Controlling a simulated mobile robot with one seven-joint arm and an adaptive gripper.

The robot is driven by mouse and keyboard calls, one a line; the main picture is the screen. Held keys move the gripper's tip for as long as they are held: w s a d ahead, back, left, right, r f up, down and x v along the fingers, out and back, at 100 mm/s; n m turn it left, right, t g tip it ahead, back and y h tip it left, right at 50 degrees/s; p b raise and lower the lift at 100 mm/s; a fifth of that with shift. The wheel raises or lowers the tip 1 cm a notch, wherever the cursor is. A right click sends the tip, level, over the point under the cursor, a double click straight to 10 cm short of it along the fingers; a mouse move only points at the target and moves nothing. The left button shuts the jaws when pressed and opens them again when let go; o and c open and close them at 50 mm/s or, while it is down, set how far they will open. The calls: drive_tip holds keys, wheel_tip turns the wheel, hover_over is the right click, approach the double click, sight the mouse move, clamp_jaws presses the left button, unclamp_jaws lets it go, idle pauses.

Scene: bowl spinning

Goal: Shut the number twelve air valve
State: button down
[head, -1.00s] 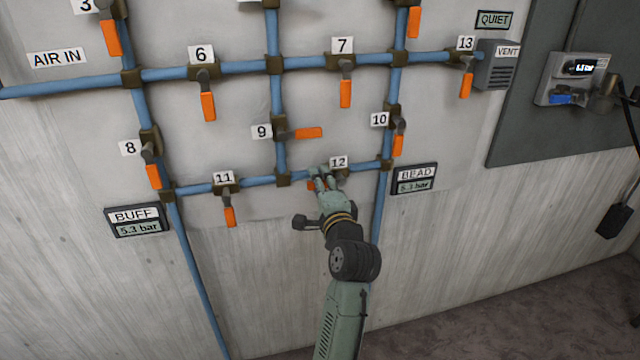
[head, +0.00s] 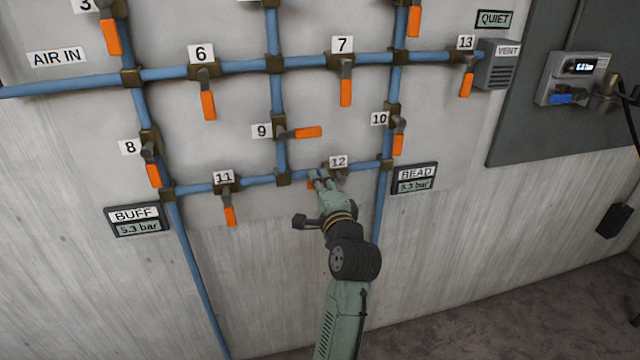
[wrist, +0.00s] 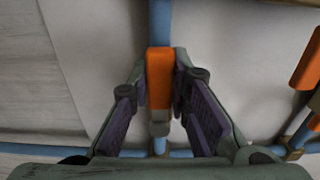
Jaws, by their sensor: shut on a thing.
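The number 12 valve (head: 341,173) sits on the lower horizontal blue pipe, under its white label. Its orange handle (head: 311,184) shows only as a small patch left of the valve body, mostly hidden by my gripper (head: 319,178). In the wrist view the orange handle (wrist: 160,78) stands between the fingers of my gripper (wrist: 160,88), with its grey lever end towards the camera. The handle looks lined up with the blue pipe behind it. My gripper is shut on this handle.
Neighbouring handles are at valve 11 (head: 229,216), valve 9 (head: 308,132) and valve 10 (head: 398,145). The BUFF display (head: 138,227) and BEAD display (head: 414,187) both read 5.3 bar. The wall below the pipe is mostly clear.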

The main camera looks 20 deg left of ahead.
drive_tip(key=shift+f, duration=0.15)
drive_tip(key=w+d+f+n+b, duration=0.1)
drive_tip(key=d+f+n+b, duration=0.1)
drive_tip(key=n+b, duration=0.3)
drive_tip(key=w+d+f+n+b, duration=0.2)
drive_tip(key=f+n+b, duration=0.1)
drive_tip(key=n, duration=1)
drive_tip(key=shift+d+b, duration=0.2)
drive_tip(key=shift+b, duration=0.65)
drive_tip(key=c, duration=1.5)
unclamp_jaws()
